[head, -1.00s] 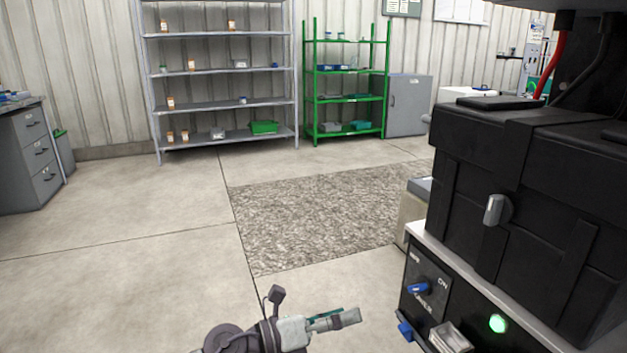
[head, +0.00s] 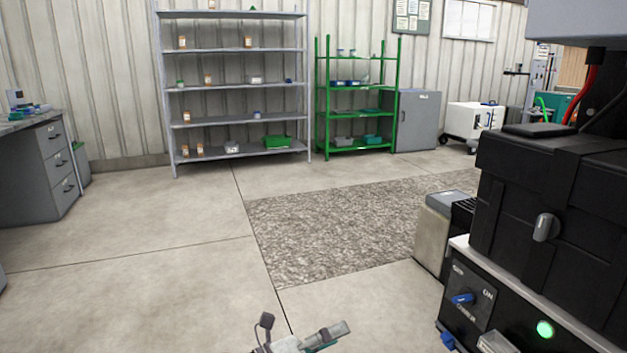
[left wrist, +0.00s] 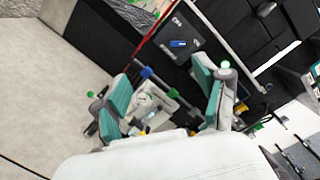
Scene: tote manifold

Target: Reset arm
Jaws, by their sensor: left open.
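My left gripper (head: 328,337) shows at the bottom edge of the head view, mostly cut off by the frame. It points to the right, over bare floor and left of the black machine. In the left wrist view my left gripper (left wrist: 163,92) has its two teal-padded fingers spread apart. I see nothing held between them. White, blue and yellow parts show beyond the gap, too small to identify. My right gripper is in neither view.
A black machine (head: 560,205) with a switch panel and a lit green button stands close at right. A grey shelf (head: 235,97), a green shelf (head: 357,114) and a grey cabinet (head: 417,120) line the back wall. A drawer unit (head: 52,170) stands left. The middle floor is clear.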

